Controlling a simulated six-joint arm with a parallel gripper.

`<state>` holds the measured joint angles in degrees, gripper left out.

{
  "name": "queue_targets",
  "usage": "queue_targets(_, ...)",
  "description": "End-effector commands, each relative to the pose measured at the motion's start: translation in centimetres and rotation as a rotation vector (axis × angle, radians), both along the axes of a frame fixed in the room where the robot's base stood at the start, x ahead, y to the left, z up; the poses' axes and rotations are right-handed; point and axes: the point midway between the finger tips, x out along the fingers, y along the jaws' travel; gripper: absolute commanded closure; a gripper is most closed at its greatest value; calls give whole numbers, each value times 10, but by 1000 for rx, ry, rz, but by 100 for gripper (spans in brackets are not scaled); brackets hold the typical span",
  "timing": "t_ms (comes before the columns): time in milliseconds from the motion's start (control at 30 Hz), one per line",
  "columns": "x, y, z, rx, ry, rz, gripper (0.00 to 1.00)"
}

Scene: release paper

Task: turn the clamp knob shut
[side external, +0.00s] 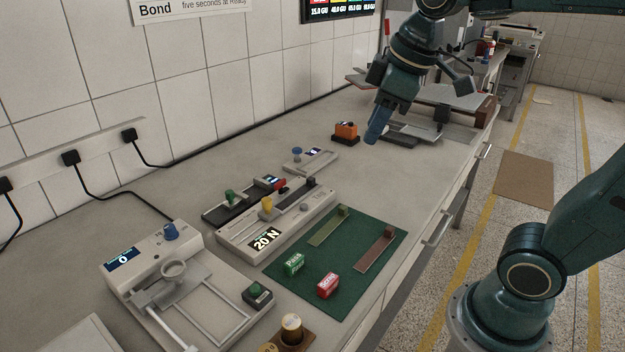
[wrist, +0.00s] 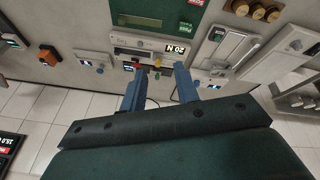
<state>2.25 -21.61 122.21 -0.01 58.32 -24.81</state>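My gripper (side external: 376,128) hangs above the far part of the bench in the side view, clear of the bench devices. In the wrist view its two blue fingers (wrist: 158,80) are apart with nothing held between them. A grey force unit reading 20 N (side external: 266,238) carries a yellow knob (side external: 266,204) and a dark block (side external: 309,183). Beside it a black unit has a green knob (side external: 231,197) and a red part (side external: 280,185). I cannot tell for certain which knob is the clamp knob.
A green mat (side external: 345,270) holds strips and the Pass (side external: 294,263) and Scrap (side external: 327,285) blocks. A white device with a blue knob (side external: 170,231) stands at left front. A small unit (side external: 312,159) and an orange box (side external: 346,131) stand behind. A tiled wall bounds the left.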

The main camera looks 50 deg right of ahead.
Motion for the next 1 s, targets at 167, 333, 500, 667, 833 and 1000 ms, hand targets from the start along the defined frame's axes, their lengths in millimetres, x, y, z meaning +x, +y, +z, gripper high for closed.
queue_targets(167,42,-6,7,-50,50,132,69)
queue_targets(333,81,-13,8,-92,95,260,69)
queue_targets(500,119,-21,3,-126,139,392,69)
queue_targets(667,154,-30,-6,-153,179,518,69)
queue_targets(833,191,-40,-22,-175,218,653,69)
queue_targets(1000,224,-50,-43,-191,255,789,69)
